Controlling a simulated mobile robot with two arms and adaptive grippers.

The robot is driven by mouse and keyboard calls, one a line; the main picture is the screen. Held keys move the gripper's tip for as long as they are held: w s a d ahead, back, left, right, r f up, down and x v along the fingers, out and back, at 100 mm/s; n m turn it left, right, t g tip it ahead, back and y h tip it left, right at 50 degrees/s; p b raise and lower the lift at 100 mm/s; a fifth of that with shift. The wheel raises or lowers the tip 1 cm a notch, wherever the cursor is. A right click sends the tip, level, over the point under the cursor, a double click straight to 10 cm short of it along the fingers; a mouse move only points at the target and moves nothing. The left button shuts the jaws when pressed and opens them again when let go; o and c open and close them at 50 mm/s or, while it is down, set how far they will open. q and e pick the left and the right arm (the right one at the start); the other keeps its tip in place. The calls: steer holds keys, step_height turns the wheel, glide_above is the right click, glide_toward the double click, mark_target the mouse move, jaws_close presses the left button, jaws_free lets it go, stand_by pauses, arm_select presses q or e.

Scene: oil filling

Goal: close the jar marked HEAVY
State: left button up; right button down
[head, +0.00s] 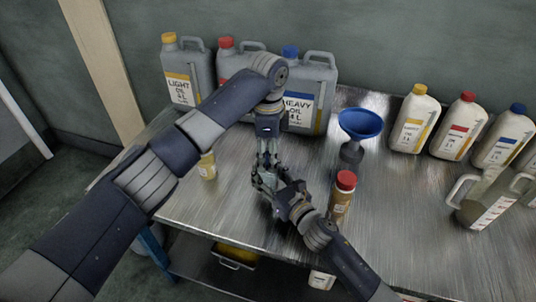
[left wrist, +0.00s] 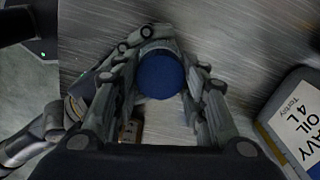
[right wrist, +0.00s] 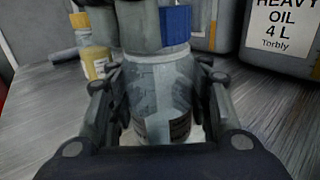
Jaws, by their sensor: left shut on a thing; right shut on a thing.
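My left gripper (head: 266,164) comes down from above and is shut on a blue lid (left wrist: 161,75), which also shows between its fingers in the right wrist view (right wrist: 176,26). My right gripper (head: 277,190) is shut around the body of a small clear jar (right wrist: 155,95), below the left fingers. The jar looks upright, with part of a brownish label low on its side; I cannot read the marking. The lid is at the jar's top; whether it is seated or turned tight cannot be told. In the head view the fingers mostly hide jar and lid.
A yellow-lidded jar (head: 208,167) stands left of the grippers, a red-capped bottle (head: 342,195) close right. The blue funnel (head: 360,123), oil bottles (head: 414,120) and a jug (head: 487,203) stand farther right. The heavy oil canister (head: 305,112) and others stand behind. The table's (head: 225,215) front left is clear.

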arm_select(q)
steer(key=o, duration=1.3)
steer(key=shift+c, duration=0.2)
step_height(320, 180, up, 12)
arm_select(e)
steer(key=c, duration=0.7)
jaws_free()
steer(key=shift+c, duration=0.2)
steer(key=v, duration=1.2)
steer(key=shift+f, duration=0.1)
